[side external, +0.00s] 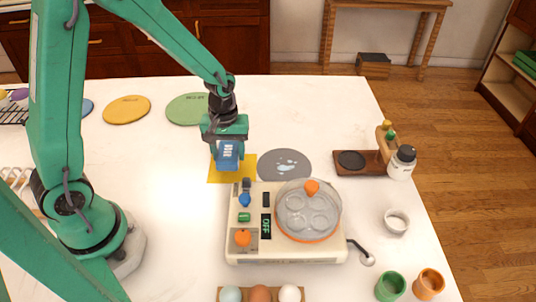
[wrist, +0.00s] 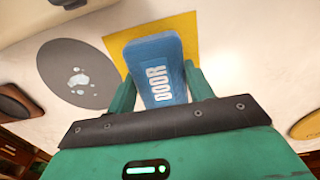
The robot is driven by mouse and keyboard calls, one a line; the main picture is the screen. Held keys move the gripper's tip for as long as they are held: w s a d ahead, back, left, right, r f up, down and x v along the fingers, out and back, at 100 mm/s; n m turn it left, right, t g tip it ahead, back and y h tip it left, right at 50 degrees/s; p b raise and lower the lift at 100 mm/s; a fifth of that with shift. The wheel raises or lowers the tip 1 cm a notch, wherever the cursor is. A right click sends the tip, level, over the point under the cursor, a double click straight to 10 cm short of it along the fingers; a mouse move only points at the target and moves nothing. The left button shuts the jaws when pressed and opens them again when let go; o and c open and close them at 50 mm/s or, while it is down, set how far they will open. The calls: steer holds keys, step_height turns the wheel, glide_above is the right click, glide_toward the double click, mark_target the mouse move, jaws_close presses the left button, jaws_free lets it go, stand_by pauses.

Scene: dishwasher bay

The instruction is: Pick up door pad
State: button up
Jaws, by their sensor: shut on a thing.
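The door pad is a blue block with "DOOR" in white letters. In the side external view the door pad (side external: 230,152) is under my gripper (side external: 229,160), over the yellow square mat (side external: 217,175). In the wrist view the door pad (wrist: 153,62) sits between the two green fingers of my gripper (wrist: 160,88), in front of the yellow mat (wrist: 118,43). The gripper is shut on the door pad. Whether the pad touches the mat or is held just above it, I cannot tell.
A grey mat with a puddle mark (side external: 284,164) lies right of the yellow mat. A cream appliance with a clear round lid (side external: 308,208) stands close in front. Green (side external: 187,108) and yellow (side external: 127,109) discs lie behind. A wooden stand (side external: 362,168) and white bottle (side external: 402,163) are at right.

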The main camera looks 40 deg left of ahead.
steer(key=s+d+r, duration=0.2)
steer(key=d, duration=0.1)
steer(key=s+d+r, duration=0.2)
steer(key=d+r, duration=0.1)
steer(key=s+d+r, duration=0.2)
steer(key=d, duration=0.2)
steer(key=shift+r, duration=0.3)
steer(key=shift+o, duration=0.9)
steer(key=shift+c, duration=0.5)
steer(key=shift+w, duration=0.1)
